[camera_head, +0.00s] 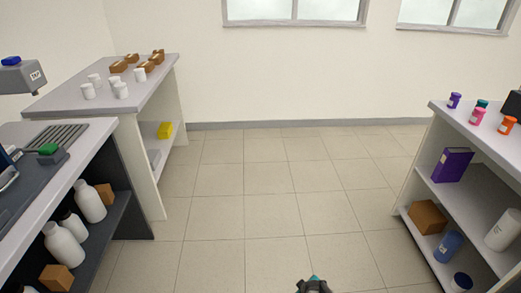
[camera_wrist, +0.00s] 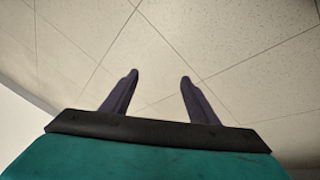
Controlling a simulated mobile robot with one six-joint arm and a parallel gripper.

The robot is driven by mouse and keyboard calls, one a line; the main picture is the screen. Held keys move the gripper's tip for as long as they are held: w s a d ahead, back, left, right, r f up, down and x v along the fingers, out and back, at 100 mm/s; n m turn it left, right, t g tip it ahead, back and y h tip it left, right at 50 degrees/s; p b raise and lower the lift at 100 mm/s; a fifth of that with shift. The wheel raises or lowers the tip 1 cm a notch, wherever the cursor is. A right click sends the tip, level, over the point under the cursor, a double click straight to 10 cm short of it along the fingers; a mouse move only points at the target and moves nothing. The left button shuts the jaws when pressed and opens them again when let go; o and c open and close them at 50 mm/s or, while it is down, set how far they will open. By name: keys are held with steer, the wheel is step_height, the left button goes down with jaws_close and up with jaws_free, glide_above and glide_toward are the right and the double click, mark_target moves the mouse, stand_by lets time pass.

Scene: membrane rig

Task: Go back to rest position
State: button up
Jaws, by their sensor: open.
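My gripper (camera_wrist: 158,80) is open in the wrist view. Its two dark fingers stand apart with nothing between them, and a speckled, tiled surface crossed by thin lines lies beyond.
A left bench (camera_head: 92,140) bears a green-topped device (camera_head: 48,149); bottles (camera_head: 88,200) stand on its shelf. A back-left table (camera_head: 60,103) holds white containers and brown boxes. A right shelf unit (camera_head: 450,112) holds small colored jars. The floor (camera_head: 270,190) between is clear.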

steer(key=s+r+m+g, duration=0.2)
steer(key=s+m+g, duration=0.2)
steer(key=s, duration=0.8)
steer(key=s+r+m+g, duration=0.2)
steer(key=s+m+g, duration=0.2)
steer(key=s, duration=0.8)
steer(key=shift+s+r+g+h, duration=0.2)
steer(key=shift+s+g+h, duration=0.15)
steer(key=shift+g, duration=0.85)
steer(key=shift+a, duration=0.1)
steer(key=c, duration=0.5)
steer(key=shift+c, duration=0.4)
